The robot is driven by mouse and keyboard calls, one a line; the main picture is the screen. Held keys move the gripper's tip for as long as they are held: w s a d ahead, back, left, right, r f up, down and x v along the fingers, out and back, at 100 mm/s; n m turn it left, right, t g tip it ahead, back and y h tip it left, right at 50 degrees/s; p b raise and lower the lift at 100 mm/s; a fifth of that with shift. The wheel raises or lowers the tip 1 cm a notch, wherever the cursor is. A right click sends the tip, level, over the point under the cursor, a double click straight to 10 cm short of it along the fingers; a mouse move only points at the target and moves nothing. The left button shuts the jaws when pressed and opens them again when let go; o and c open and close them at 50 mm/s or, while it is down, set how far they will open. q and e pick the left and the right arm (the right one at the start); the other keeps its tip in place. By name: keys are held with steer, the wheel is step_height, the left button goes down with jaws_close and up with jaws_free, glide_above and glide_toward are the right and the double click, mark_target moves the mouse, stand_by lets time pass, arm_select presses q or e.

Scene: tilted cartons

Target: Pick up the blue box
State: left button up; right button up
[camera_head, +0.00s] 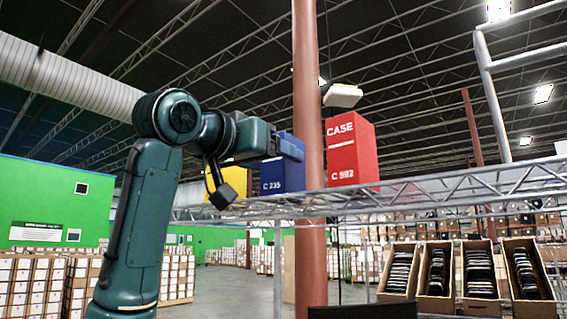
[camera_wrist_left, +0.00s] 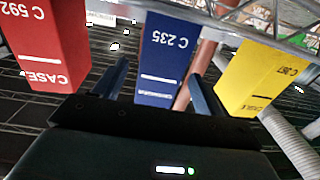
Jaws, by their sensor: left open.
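The blue box (camera_head: 283,178), marked C 235, stands upright on a wire shelf (camera_head: 400,194) between a yellow box (camera_head: 230,188) and a red box (camera_head: 352,153). My left gripper (camera_head: 290,147) is open and overlaps the upper part of the blue box in the head view, hiding some of it. In the left wrist view, where the labels are upside down, the blue box (camera_wrist_left: 168,55) appears between the two open fingers of my left gripper (camera_wrist_left: 159,74). I cannot tell whether the fingers touch it. My right gripper is not in view.
In the left wrist view, the red box (camera_wrist_left: 42,45) and yellow box (camera_wrist_left: 262,75) flank the blue one, with gaps between. A reddish post (camera_head: 308,110) rises close to the blue box. Open cartons (camera_head: 437,280) sit lower right.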

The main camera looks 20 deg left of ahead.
arm_select(q)
steer(key=p+x, duration=0.1)
steer(key=x, duration=0.3)
steer(key=shift+w+d+p, duration=0.1)
steer(key=shift+w+p, duration=0.15)
steer(key=shift+p, duration=0.05)
steer(key=shift+c, duration=0.3)
steer(key=c, duration=1)
steer(key=shift+s, duration=0.1)
steer(key=shift+c, duration=0.4)
steer(key=shift+r, duration=0.2)
